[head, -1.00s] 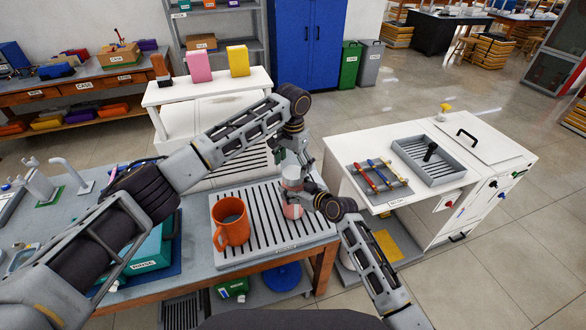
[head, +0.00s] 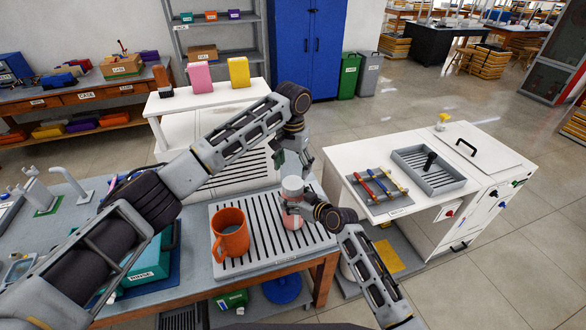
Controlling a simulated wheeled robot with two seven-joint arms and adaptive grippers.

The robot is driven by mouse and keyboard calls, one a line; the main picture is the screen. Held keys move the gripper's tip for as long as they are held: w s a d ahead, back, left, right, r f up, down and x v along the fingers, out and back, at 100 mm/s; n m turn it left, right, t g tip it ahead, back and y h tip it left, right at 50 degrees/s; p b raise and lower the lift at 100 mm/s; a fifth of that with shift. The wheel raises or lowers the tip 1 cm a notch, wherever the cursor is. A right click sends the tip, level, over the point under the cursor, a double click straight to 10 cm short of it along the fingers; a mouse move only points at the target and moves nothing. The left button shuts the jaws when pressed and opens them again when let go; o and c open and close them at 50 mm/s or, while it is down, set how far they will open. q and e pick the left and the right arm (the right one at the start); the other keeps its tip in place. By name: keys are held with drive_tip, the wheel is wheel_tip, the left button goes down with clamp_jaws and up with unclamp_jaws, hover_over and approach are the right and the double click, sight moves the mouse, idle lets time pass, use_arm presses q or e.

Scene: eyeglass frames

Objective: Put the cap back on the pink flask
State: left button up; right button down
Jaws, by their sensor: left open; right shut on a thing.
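The pink flask (head: 292,221) stands on the slatted grey tray at the right of the orange mug. It is clear, with pink in its lower part. A whitish cap (head: 291,184) shows at its top, in line with the neck; whether it is fully seated is too small to tell. My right gripper (head: 294,204) comes in from the right and is shut on the flask below the cap. My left gripper (head: 301,166) is open, just above and behind the cap, and looks clear of it. Its fingers are partly hidden by its own wrist.
The orange mug (head: 231,238) stands left of the flask on the slatted tray (head: 260,262). A white cabinet to the right carries a rack of coloured tools (head: 380,190) and a grey tray (head: 428,172). A white bench behind holds pink and yellow blocks.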

sight(293, 182)
use_arm(q)
drive_tip(key=shift+f, duration=0.1)
drive_tip(key=shift+f, duration=3.9)
drive_tip(key=c, duration=0.9)
drive_tip(key=o, duration=1.2)
drive_tip(key=shift+o, duration=0.2)
drive_tip(key=shift+d+r, duration=0.1)
drive_tip(key=shift+r, duration=0.1)
drive_tip(key=shift+r, duration=0.5)
wheel_tip(293, 182, up, 11)
drive_tip(key=shift+f, duration=0.2)
